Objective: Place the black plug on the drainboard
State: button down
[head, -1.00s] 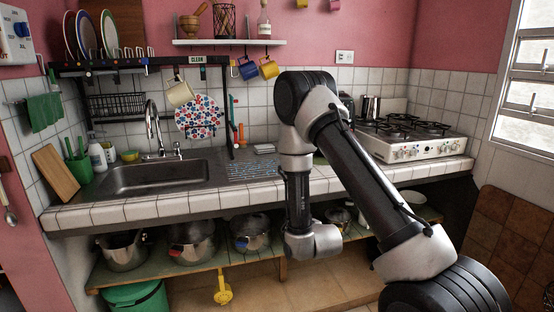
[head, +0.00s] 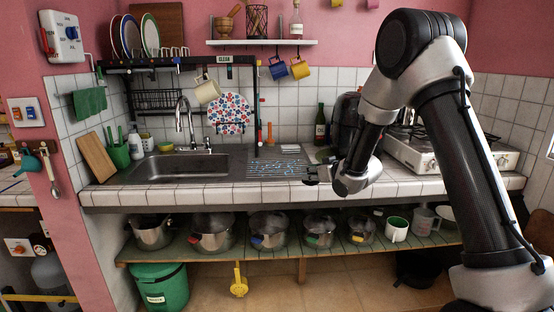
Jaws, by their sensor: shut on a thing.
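The drainboard (head: 268,168) is the ridged grey metal area of the counter, just right of the sink. My gripper (head: 315,175) is at the drainboard's right end, near the front of the counter, pointing left. It is shut on a small dark thing at its tips, which I take to be the black plug. The plug is too small and dark against the fingers to make out its outline. I cannot tell whether it touches the drainboard.
The sink (head: 180,165) lies left of the drainboard. A small light item (head: 290,148) sits at the drainboard's back. A green bottle (head: 320,125) and a dark appliance (head: 346,122) stand behind my gripper, with the stove (head: 405,152) to the right. Pots (head: 214,234) fill the shelf below.

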aim_at(269, 151)
jog(key=i, duration=0.8)
jog(key=i+j, duration=0.75)
jog(key=j, duration=0.1)
